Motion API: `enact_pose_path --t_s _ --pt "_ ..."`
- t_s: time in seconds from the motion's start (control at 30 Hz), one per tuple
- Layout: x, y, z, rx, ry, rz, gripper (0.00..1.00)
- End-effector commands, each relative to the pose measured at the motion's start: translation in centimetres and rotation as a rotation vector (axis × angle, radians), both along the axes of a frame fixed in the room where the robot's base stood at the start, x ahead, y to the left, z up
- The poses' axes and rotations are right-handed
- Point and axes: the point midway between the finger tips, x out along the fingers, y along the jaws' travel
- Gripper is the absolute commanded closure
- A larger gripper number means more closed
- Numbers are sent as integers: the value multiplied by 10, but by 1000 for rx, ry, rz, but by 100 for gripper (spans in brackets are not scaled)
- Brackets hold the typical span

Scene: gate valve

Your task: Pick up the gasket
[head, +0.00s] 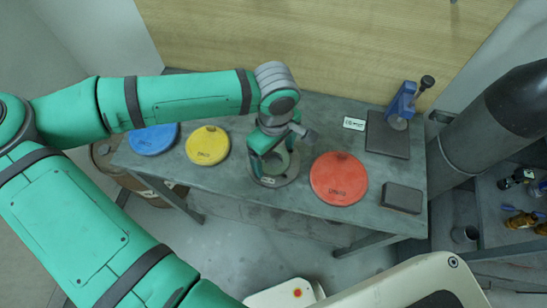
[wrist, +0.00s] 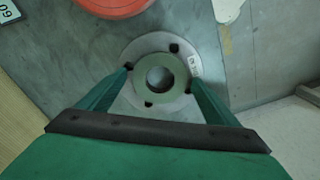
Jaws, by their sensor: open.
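The gasket (wrist: 160,98) is a flat grey-green ring with a round centre hole. It lies on a pale grey round flange (wrist: 152,44) with several dark bolt holes and a small label on its rim. My gripper (wrist: 159,74) is open, with one fingertip to the left of the ring and one to the right. I cannot tell whether the fingertips touch it. In the head view my gripper (head: 275,152) points down over the flange (head: 267,181) on the bench, and partly hides the ring.
On the grey bench (head: 240,189), a red disc (head: 338,180) lies right of the flange. Yellow (head: 207,146) and blue (head: 153,139) discs lie left. A dark block (head: 402,198), a dark plate (head: 387,136) and a blue tool (head: 401,103) are at the right.

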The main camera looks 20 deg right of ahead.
Motion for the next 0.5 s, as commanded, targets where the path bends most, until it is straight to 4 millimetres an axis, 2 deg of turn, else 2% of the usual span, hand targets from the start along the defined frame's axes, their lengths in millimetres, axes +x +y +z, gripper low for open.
enact_pose_path --t_s 0.17,0.33,0.5 --pt "0 1 -1 0 0 2 18" --pt "0 1 -1 0 0 3 59" --pt "0 1 -1 0 0 2 60"
